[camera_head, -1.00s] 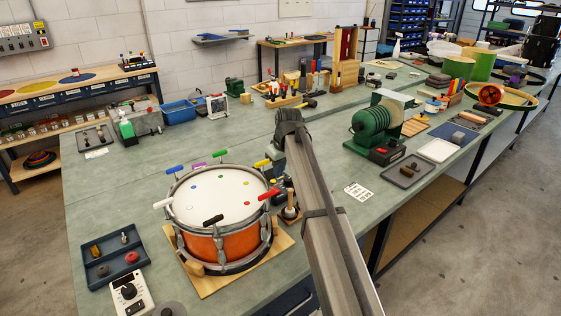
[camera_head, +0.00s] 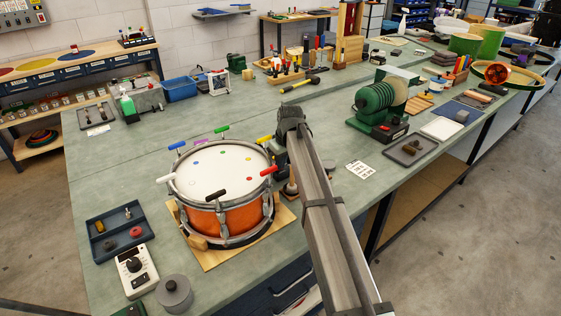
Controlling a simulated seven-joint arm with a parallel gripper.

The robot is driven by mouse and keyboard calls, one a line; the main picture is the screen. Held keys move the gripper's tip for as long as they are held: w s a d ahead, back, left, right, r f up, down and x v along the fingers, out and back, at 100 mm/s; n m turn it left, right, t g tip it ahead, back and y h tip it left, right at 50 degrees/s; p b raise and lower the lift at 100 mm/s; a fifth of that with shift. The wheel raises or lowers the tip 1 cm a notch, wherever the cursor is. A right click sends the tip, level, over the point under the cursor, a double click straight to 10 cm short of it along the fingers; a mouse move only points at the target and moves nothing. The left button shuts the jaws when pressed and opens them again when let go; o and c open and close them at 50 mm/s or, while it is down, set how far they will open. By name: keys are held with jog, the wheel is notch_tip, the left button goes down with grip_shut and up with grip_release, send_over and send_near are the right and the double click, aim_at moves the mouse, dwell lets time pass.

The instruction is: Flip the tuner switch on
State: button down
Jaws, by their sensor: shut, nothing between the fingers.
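A white box with a black dial (camera_head: 137,268), apparently the tuner, lies on the bench at the lower left, in front of the dark tray. Small marks show below its dial, but its switch and the switch's position are too small to tell. My gripper (camera_head: 282,160) is partly hidden behind my arm, just right of the drum's rim. Its fingertips are not clearly seen; it is shut and holds nothing. It is well to the right of the tuner, with the drum between them.
An orange drum (camera_head: 224,217) with coloured handles around its rim stands on a wooden board (camera_head: 212,261). A dark tray (camera_head: 101,247) with small parts is behind the tuner. A grey cylinder (camera_head: 175,294) stands to the tuner's right.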

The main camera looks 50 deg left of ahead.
jog(key=shift+d+f, duration=0.1)
jog(key=shift+f, duration=0.2)
jog(key=shift+r, duration=0.1)
jog(key=shift+a+r, duration=0.35)
jog(key=shift+a, duration=0.35)
jog(key=shift+r, duration=0.6)
jog(key=d+v, duration=0.2)
jog(key=v, duration=1)
